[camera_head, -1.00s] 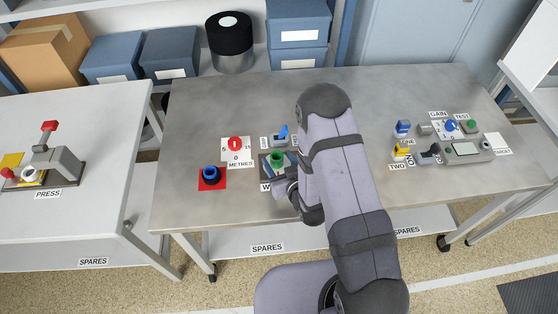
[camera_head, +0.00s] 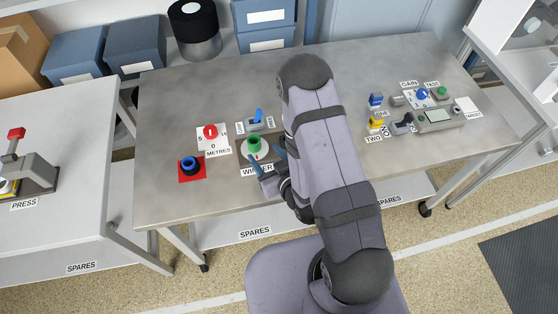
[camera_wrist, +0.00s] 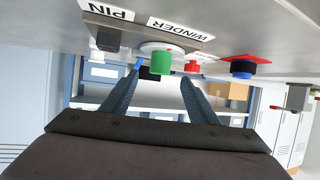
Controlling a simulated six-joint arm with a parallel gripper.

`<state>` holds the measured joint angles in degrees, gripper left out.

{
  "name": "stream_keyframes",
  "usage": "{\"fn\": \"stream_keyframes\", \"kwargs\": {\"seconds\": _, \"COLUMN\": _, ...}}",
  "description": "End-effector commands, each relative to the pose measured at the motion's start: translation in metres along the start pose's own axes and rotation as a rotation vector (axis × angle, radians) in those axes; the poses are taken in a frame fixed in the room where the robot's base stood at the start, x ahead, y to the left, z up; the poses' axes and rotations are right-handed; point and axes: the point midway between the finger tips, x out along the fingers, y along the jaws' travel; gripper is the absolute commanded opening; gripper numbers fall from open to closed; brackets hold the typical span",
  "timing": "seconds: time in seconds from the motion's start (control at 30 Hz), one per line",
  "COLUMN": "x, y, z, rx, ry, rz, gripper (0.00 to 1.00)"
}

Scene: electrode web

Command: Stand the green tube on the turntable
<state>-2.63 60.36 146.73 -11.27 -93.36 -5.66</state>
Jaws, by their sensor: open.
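The green tube (camera_head: 254,143) stands upright on the white round turntable (camera_head: 246,155) of the winder, left of my arm. My gripper (camera_head: 267,158) is open, its blue-grey fingers spread on the near and right sides of the tube. In the wrist view, which is upside down, the green tube (camera_wrist: 161,63) shows against the white turntable (camera_wrist: 155,47), beyond and between the fingertips of my gripper (camera_wrist: 162,80). I see no finger touching it, and a gap seems to lie between them.
A red knob (camera_head: 210,132) on the metres card and a blue ring on a red pad (camera_head: 190,165) are to the left. Switches and a grey tester (camera_head: 437,117) stand right of my arm.

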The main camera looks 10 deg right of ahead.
Motion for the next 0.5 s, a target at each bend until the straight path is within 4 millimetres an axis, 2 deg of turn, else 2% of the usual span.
{"fn": "stream_keyframes", "kwargs": {"seconds": 0.3, "x": 0.009, "y": 0.016, "z": -0.002, "rx": -0.011, "ry": -0.189, "rz": 0.029, "gripper": 0.54}}
{"fn": "stream_keyframes", "kwargs": {"seconds": 0.5, "x": -0.006, "y": 0.033, "z": -0.003, "rx": 0.005, "ry": -0.405, "rz": 0.071, "gripper": 0.54}}
